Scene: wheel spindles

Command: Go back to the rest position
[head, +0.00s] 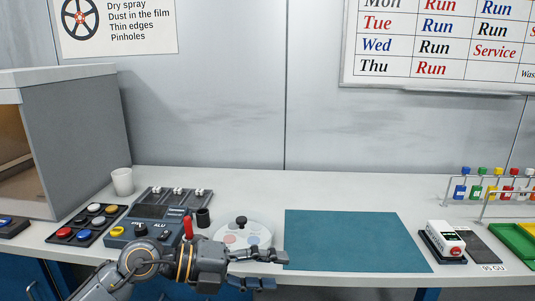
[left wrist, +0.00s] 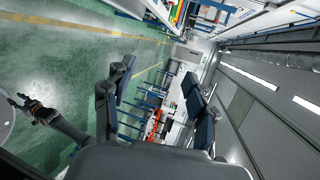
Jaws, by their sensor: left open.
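My left gripper (head: 278,270) reaches in from the lower left in the head view, in front of the front edge of the white workbench (head: 330,186). Its two dark fingers are apart with nothing between them. The left wrist view also shows the fingers (left wrist: 158,88) spread, with the gap empty and the room tilted behind. A dark jointed arm with orange rings at the left of that view looks like my right arm, and its small gripper (left wrist: 38,110) is too small to read. The right gripper is not in the head view.
A teal mat (head: 350,238) lies on the bench, right of a round pale plate (head: 255,228). A control box (head: 143,231), a button panel (head: 88,224) and a white cup (head: 122,181) stand left. A white device (head: 445,241) and colored bottles stand right. The mat is clear.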

